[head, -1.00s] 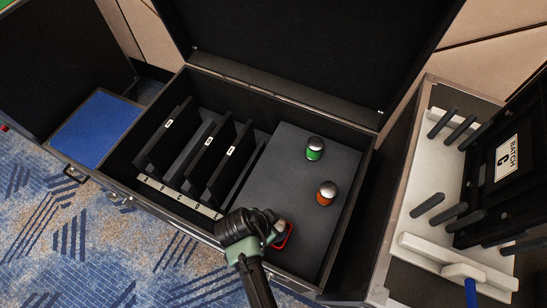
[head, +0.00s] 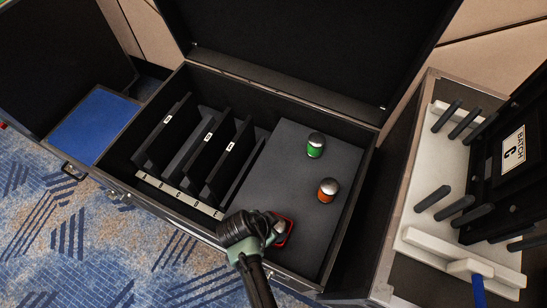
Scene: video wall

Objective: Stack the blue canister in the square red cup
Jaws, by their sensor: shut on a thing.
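My gripper (head: 271,232) reaches over the near edge of the open black case, onto its grey deck. It is shut on a canister whose silver lid (head: 280,227) shows at the fingertips. No blue shows, since the gripper hides the canister's body, so I take it for the blue canister. The square red cup (head: 290,233) sits on the grey deck at the gripper's end, and its red rim shows around the right of the lid. The canister overlaps the cup in the picture; I cannot tell how deep it sits in it.
A green canister (head: 315,147) and an orange canister (head: 327,192) stand upright farther back on the grey deck (head: 280,170). Black dividers (head: 205,155) fill the case's left side. A white rack with dark pegs (head: 445,165) stands at right. The deck's middle is clear.

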